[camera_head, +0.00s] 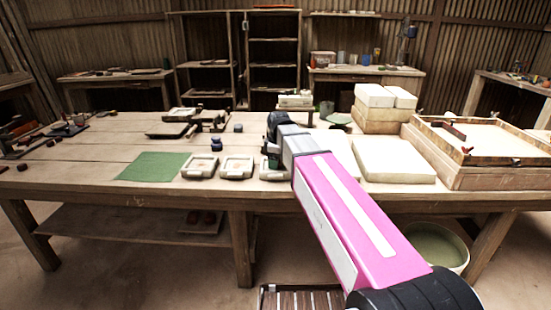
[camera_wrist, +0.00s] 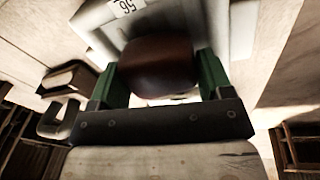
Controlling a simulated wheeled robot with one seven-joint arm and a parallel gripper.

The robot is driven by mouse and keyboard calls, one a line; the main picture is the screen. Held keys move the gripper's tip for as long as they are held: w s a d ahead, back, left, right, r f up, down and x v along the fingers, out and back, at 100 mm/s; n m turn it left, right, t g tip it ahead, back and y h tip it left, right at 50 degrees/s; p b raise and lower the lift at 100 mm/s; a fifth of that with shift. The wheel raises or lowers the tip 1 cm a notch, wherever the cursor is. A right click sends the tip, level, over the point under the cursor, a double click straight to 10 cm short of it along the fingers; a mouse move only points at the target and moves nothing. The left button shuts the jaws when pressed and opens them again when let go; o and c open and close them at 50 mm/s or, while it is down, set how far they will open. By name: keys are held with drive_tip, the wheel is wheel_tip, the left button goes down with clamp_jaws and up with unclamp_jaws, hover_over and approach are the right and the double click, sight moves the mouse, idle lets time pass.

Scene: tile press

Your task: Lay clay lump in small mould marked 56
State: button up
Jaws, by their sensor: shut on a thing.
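My gripper (camera_wrist: 158,72) is shut on a dark brown clay lump (camera_wrist: 155,66), held between its two green fingers in the wrist view. A pale mould (camera_wrist: 100,18) with a white label marked 56 lies just beyond the lump, which covers part of it. I cannot tell whether the lump touches the mould. In the head view my gripper (camera_head: 271,150) points down at the right end of a row of small pale moulds. The rightmost mould (camera_head: 273,175) is partly hidden by it, and the lump is hidden there.
Two more moulds (camera_head: 200,167) (camera_head: 237,167) stand to the left, beside a green mat (camera_head: 153,166). Small dark blocks (camera_head: 216,144) stand behind them. White slabs (camera_head: 393,160) and a wooden framed box (camera_head: 485,150) fill the right side.

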drive_tip(key=o, duration=1.1)
drive_tip(key=shift+r, duration=0.1)
